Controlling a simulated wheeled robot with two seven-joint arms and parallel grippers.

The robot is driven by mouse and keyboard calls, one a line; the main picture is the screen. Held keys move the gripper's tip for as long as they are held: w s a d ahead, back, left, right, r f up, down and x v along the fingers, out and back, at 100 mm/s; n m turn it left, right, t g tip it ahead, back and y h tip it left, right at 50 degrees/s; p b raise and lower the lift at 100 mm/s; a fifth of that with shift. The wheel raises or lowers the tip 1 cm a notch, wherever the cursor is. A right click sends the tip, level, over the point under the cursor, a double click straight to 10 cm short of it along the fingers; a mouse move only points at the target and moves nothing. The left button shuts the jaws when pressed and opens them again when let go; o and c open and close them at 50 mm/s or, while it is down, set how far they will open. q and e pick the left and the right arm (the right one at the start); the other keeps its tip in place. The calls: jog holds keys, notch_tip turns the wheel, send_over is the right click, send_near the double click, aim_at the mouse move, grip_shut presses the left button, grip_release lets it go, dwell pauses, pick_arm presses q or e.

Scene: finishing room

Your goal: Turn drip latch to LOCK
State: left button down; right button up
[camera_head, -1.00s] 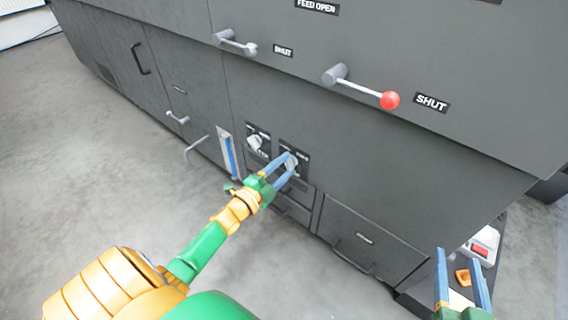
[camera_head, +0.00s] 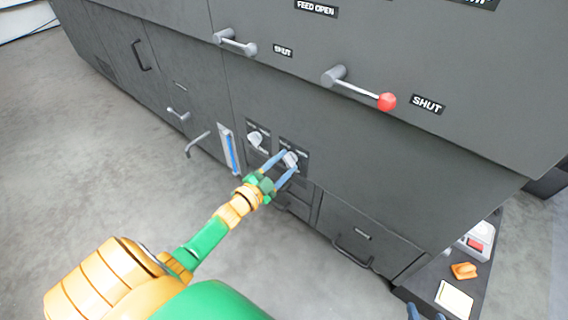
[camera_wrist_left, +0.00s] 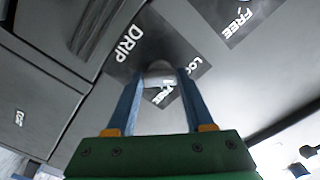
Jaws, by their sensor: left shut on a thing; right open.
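The drip latch (camera_head: 292,158) is a light grey knob on a dark plate on the cabinet front. In the left wrist view the latch (camera_wrist_left: 160,72) stands between my blue fingers, with the word DRIP on one side of it and a partly hidden label reading LO beyond. A further word beside the knob is partly covered. My left gripper (camera_head: 288,162) is shut on the latch; it also shows in the left wrist view (camera_wrist_left: 160,85). I cannot tell the latch's exact angle. My right gripper (camera_head: 426,311) shows only blue fingertips at the bottom edge, apart and empty.
A second knob (camera_head: 256,140) sits left of the latch. A red-ended lever (camera_head: 387,101) and a grey lever (camera_head: 236,42) stick out above. A low dark stand at right holds an orange item (camera_head: 463,271) and a pale pad (camera_head: 454,299). The floor at left is clear.

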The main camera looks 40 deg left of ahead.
aim_at(286, 162)
pick_arm(q)
jog(key=shift+c, duration=1.4)
grip_release()
jog(key=s+p, duration=0.1)
jog(key=s, duration=0.2)
jog(key=shift+s+a+r+p, duration=0.1)
jog(key=shift+s+a+p, duration=0.1)
jog(key=shift+p, duration=0.1)
jog(key=s+p, duration=0.1)
jog(key=s, duration=0.2)
jog(key=shift+s, duration=0.35)
pick_arm(e)
jog(key=s+d+f+g+h, duration=0.1)
jog(key=s+d+f+g, duration=0.1)
jog(key=s+f+g, duration=0.3)
jog(key=s+f, duration=0.1)
jog(key=s, duration=0.2)
jog(key=shift+s+d+f+g, duration=0.15)
jog(key=shift+s+f+g, duration=0.15)
jog(key=shift+f, duration=0.1)
pick_arm(q)
jog(key=shift+f, duration=0.2)
pick_arm(e)
jog(key=shift+w, duration=0.1)
